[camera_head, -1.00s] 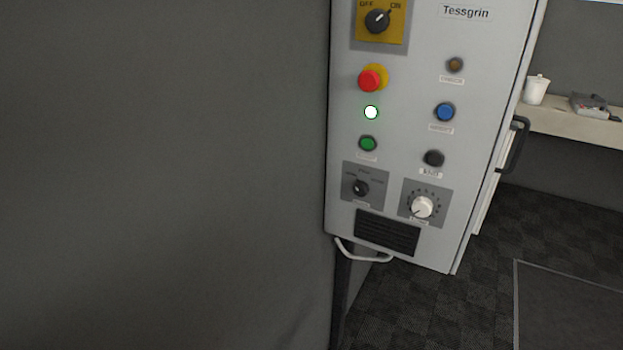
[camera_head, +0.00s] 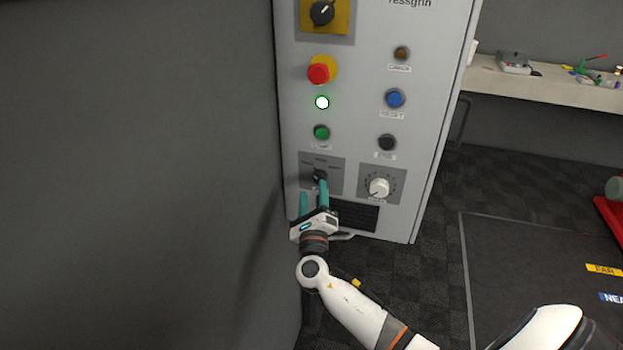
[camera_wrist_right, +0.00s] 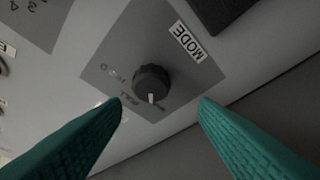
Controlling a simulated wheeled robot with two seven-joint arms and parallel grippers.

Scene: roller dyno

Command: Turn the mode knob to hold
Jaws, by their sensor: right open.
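The mode knob (camera_head: 320,174) is a small black knob on a grey plate (camera_head: 337,163) low on the cabinet front. In the right wrist view the knob (camera_wrist_right: 151,80) is dark and ribbed, with a white pointer mark. The mark faces the lower edge of that picture, near small lettering partly hidden and hard to read. A "MODE" label (camera_wrist_right: 187,41) sits beside it. My right gripper (camera_head: 312,188) is open and in front of the plate. In the right wrist view its teal fingers (camera_wrist_right: 161,101) are apart, short of the knob on either side. My left gripper is out of view.
A white dial (camera_head: 379,187) is right of the mode knob, with a black vent (camera_head: 352,215) below. Above are a green button (camera_head: 321,132), a lit white lamp (camera_head: 322,102) and a red emergency button (camera_head: 319,72). A dark wall (camera_head: 140,180) stands close on the left.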

